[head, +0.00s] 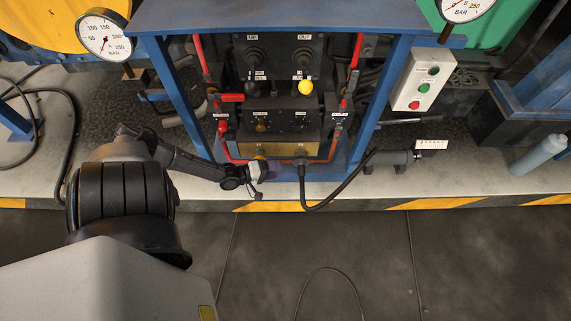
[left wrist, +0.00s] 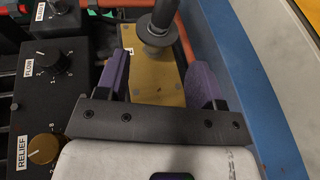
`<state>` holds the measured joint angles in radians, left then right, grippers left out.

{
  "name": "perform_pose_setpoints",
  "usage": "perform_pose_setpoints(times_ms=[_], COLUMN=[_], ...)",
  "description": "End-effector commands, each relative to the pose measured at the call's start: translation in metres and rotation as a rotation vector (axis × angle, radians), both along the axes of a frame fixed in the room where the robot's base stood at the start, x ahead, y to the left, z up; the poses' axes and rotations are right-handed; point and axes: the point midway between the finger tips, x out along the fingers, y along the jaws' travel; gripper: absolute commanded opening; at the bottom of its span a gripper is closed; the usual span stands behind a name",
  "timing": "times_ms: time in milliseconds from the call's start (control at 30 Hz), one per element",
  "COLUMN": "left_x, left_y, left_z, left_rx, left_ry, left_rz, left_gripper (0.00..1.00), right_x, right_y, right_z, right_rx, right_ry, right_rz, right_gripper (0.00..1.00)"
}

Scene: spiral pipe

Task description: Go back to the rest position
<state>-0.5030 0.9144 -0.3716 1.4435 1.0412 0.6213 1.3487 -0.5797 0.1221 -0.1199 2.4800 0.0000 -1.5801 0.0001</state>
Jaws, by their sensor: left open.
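My left arm reaches from the lower left to the control panel in the head view. My left gripper (head: 262,160) is at the left part of the brass plate (head: 278,148), low on the panel. In the left wrist view, the purple fingers of my left gripper (left wrist: 160,80) are spread apart with nothing between them. The brass plate (left wrist: 155,83) lies beyond them. A dark round connector (left wrist: 160,28) stands on that plate, ahead of the fingers and apart from them. My right gripper is not in view.
The blue frame (head: 180,95) and red pipes (head: 222,140) flank the panel. Knobs include RELIEF (left wrist: 43,149). The floor (head: 350,245) in front is mostly clear.

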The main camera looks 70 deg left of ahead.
Motion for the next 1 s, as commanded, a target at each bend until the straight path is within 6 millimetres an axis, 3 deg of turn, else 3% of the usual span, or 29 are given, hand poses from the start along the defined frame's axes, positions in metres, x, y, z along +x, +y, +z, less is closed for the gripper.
perform_pose_setpoints(times_ms=[233,600,733,867,1000], left_x=[-0.023,-0.028,-0.028,-0.04,-0.066], left_y=[0.001,0.001,0.001,-0.004,-0.018], left_z=[0.006,0.006,0.004,-0.026,-0.062], left_rx=[-0.002,0.004,0.092,0.299,0.553], left_ry=[0.002,0.0,0.008,0.189,0.433], left_rz=[0.002,0.0,-0.026,-0.146,-0.406], left_gripper=[0.62,0.62,0.62,0.62,0.62], right_x=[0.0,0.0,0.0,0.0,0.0], right_y=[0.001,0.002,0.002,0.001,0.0], right_z=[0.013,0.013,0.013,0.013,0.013], right_rx=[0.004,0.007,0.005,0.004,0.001], right_ry=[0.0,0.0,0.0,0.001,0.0], right_rz=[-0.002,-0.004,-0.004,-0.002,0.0], right_gripper=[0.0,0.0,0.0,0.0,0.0])
